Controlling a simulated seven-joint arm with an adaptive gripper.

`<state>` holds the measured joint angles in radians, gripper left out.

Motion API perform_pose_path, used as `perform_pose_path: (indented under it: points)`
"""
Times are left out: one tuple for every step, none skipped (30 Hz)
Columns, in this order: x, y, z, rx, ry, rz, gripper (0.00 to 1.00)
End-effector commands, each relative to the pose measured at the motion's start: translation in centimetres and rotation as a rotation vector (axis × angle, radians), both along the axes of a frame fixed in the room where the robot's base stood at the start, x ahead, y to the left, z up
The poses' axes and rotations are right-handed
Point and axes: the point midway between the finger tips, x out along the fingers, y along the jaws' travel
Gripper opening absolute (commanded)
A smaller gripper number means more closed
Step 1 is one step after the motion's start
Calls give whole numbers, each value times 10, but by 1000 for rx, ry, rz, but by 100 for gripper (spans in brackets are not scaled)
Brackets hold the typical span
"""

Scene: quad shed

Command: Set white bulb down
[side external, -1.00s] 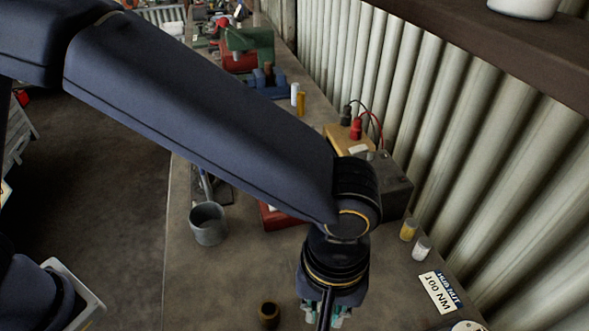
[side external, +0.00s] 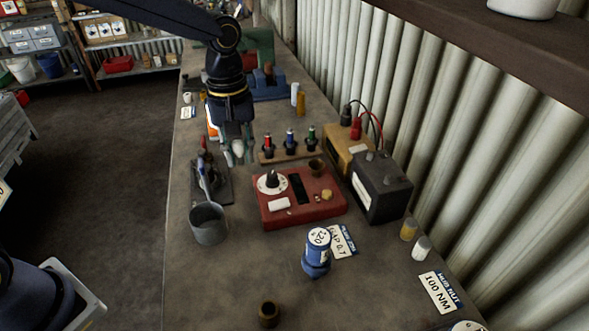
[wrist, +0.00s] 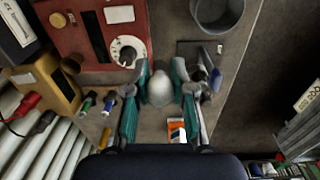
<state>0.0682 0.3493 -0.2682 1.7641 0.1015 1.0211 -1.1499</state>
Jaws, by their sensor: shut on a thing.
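My gripper (side external: 234,152) is shut on the white bulb (side external: 238,148), over the far left part of the bench. In the wrist view the bulb (wrist: 160,88) sits between the teal-edged fingers (wrist: 162,74), its rounded end showing. The fingers hide part of it in the side view. I cannot tell whether the bulb touches anything below.
A red tester box (side external: 325,207) with a dial lies nearer the camera. A wooden rack (side external: 272,156) of coloured-top pieces stands right of the gripper. A grey cup (side external: 208,224), a blue labelled piece (side external: 316,262) and a black box (side external: 382,188) stand around.

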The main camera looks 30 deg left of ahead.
Motion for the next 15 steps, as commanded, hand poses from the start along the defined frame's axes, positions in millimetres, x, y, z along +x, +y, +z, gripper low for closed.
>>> perform_pose_path:
  points:
    - [11, 25, 4, 0, -3, 6, 10]
    - [16, 38, 6, 1, -4, -1, 10]
    - [21, 54, 8, 2, -4, -14, 10]
    - [24, 66, 10, 3, -5, -29, 10]
    - [27, 76, 12, 4, -5, -45, 10]
    - [30, 90, 15, 7, -4, -72, 10]
    - [32, 98, 17, 8, -5, -94, 10]
    - [34, 105, 19, 9, -5, -119, 10]
    - [35, 111, 21, 10, -2, -156, 10]
    - [36, 114, 23, 10, -2, -186, 10]
    - [36, 115, 24, 12, -2, -218, 10]
    - [37, 116, 26, 13, -1, -262, 10]
    - [37, 116, 27, 14, 1, -293, 10]
    - [37, 116, 28, 14, 2, -323, 10]
    - [37, 116, 29, 14, 4, -359, 10]
